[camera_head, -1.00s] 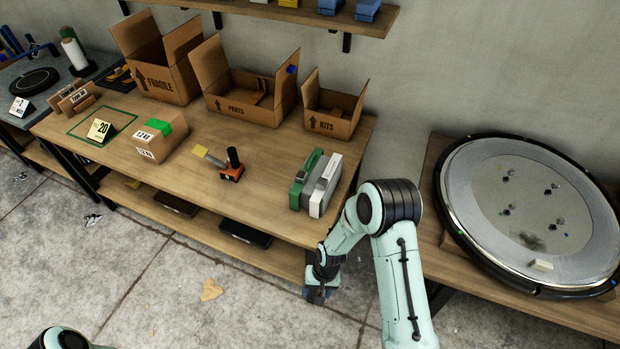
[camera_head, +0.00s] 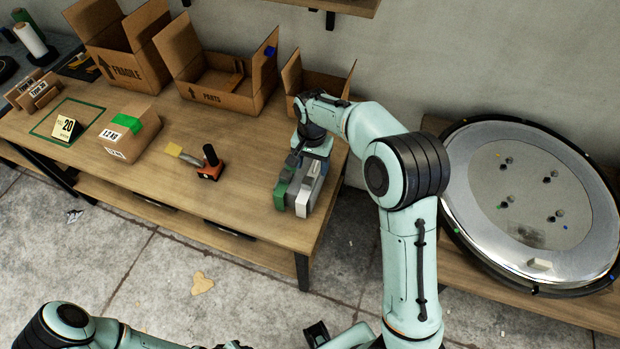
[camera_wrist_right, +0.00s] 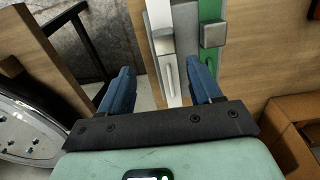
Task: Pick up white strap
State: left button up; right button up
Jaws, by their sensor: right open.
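The white strap (camera_head: 308,196) stands at the right side of a small group of strap-like pieces near the right end of the wooden table. A grey piece and a green piece (camera_head: 284,186) are beside it on its left. In the right wrist view the white strap (camera_wrist_right: 158,18) runs between the fingers of my right gripper (camera_wrist_right: 160,68). This gripper is open, with its blue fingertips on either side of the strap; whether they touch it I cannot tell. In the head view my right wrist hides part of the group. My left arm shows at the bottom left; its fingers are not visible.
Open cardboard boxes (camera_head: 216,95) stand along the back of the table (camera_head: 245,225). A taped carton (camera_head: 130,132) and an orange tool with a black handle (camera_head: 210,166) lie left of the straps. A round metallic disc (camera_head: 535,205) is on the right bench.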

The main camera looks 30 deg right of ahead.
aim_at(309, 179)
jog(key=shift+f, duration=0.95)
jog(key=shift+w+a+f, duration=0.1)
jog(key=shift+a+f, duration=0.1)
jog(key=shift+f, duration=1.15)
jog(key=shift+w+a+f, duration=0.1)
jog(key=shift+a+f, duration=0.1)
jog(key=shift+f, duration=1.1)
jog(key=c, duration=1)
